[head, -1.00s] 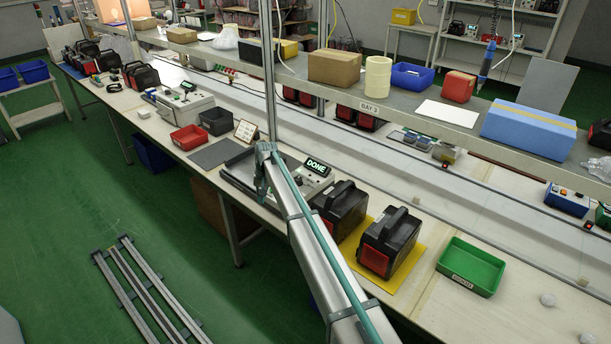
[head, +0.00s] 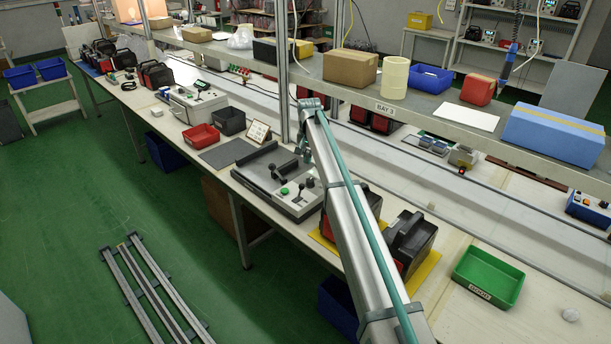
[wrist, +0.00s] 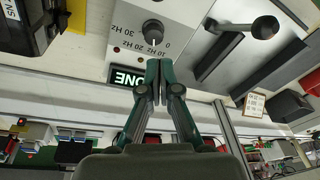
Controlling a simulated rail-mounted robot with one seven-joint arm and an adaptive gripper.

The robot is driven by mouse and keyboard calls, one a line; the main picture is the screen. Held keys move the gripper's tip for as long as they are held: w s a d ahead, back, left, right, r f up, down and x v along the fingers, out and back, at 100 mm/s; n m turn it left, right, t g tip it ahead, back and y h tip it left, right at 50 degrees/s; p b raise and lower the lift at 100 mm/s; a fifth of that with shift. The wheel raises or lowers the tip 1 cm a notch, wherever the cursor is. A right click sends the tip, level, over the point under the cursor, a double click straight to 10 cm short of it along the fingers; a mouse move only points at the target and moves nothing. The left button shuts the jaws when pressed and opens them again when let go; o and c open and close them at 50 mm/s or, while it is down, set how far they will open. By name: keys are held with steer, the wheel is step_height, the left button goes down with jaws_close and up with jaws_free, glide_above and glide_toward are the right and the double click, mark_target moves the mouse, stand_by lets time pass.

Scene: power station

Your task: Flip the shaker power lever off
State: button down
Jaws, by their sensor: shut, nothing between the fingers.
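The shaker (head: 250,176) is a grey tray unit with a light control panel on the bench. My gripper (head: 305,153) is above the back of the panel, and my arm hides the display. In the wrist view my gripper (wrist: 158,75) is shut and empty, in front of the lit display (wrist: 128,78). Beyond it are a black knob with Hz marks (wrist: 153,30) and a black ball-ended handle (wrist: 265,26).
Black-and-red units (head: 410,240) on a yellow mat stand right of the shaker. A green bin (head: 488,277) is farther right. A shelf post (head: 282,75) and the shelf (head: 385,105) stand close behind my gripper. A small tilted card (head: 258,132) stands by the post.

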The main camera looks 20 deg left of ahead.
mark_target(300, 192)
steer(key=f+p, duration=0.1)
steer(key=f, duration=0.2)
steer(key=w+f+p, duration=0.1)
steer(key=f, duration=0.1)
steer(key=f+p, duration=0.1)
steer(key=f, duration=0.2)
steer(key=shift+w+a+f+p, duration=0.3)
steer(key=shift+a+f+p, duration=0.05)
steer(key=shift+a, duration=0.05)
steer(key=s+p, duration=0.1)
steer(key=s, duration=0.2)
steer(key=shift+d+f+p, duration=0.15)
steer(key=shift+p, duration=0.2)
steer(key=shift+s, duration=0.45)
steer(key=shift+d, duration=0.15)
